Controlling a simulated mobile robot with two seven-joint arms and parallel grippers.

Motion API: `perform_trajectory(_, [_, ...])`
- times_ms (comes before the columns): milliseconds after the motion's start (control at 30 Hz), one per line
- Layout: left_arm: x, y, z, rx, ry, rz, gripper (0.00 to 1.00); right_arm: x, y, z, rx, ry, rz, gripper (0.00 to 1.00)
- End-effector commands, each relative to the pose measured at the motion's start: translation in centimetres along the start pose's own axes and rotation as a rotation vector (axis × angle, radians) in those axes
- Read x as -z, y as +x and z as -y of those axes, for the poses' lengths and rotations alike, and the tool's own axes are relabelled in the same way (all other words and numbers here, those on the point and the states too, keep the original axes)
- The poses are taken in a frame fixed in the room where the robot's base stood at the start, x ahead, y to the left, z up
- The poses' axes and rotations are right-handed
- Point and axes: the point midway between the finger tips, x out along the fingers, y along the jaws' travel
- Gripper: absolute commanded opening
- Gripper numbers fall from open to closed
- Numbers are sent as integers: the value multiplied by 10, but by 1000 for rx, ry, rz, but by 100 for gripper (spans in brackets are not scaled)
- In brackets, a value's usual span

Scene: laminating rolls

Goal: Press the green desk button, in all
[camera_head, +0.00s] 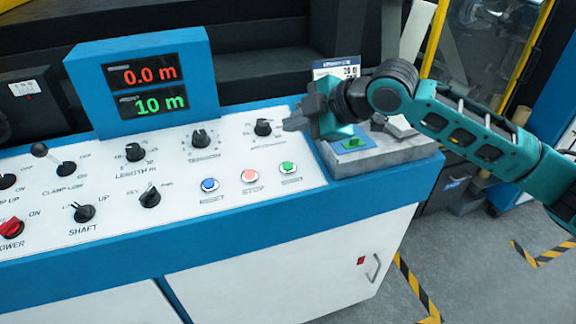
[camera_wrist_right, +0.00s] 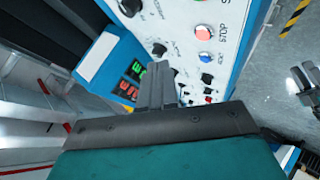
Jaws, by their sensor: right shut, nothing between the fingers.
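The green desk button (camera_head: 288,168) is a small round cap at the right end of the white control panel, beside the red stop button (camera_head: 250,176) and blue reset button (camera_head: 209,185). In the wrist view the green button (camera_wrist_right: 201,1) is cut by the top edge, beyond the red one (camera_wrist_right: 203,32). My right gripper (camera_head: 287,124) is shut and empty, above the panel's back right part, behind the green button in the picture and apart from it. Its fingers also show in the wrist view (camera_wrist_right: 158,70). My left gripper is not seen in the head view.
A blue display box (camera_head: 145,85) reading 0.0 m and 10 m stands at the panel's back left. Several knobs surround the buttons. A grey block with a green-topped blue part (camera_head: 352,143) sits right of the panel. A grey piece at the wrist view's right is unclear.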

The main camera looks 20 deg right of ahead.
Motion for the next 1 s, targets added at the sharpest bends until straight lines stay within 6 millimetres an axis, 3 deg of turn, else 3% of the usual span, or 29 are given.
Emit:
perform_trajectory(567, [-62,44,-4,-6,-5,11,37,-31,43,33,-1,-1,-1,0])
perform_trajectory(800, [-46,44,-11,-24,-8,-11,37,-41,57,42,1,1,0,0])
perform_trajectory(1000, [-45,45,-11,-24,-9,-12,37,-43,59,43,0,-1,0,0])
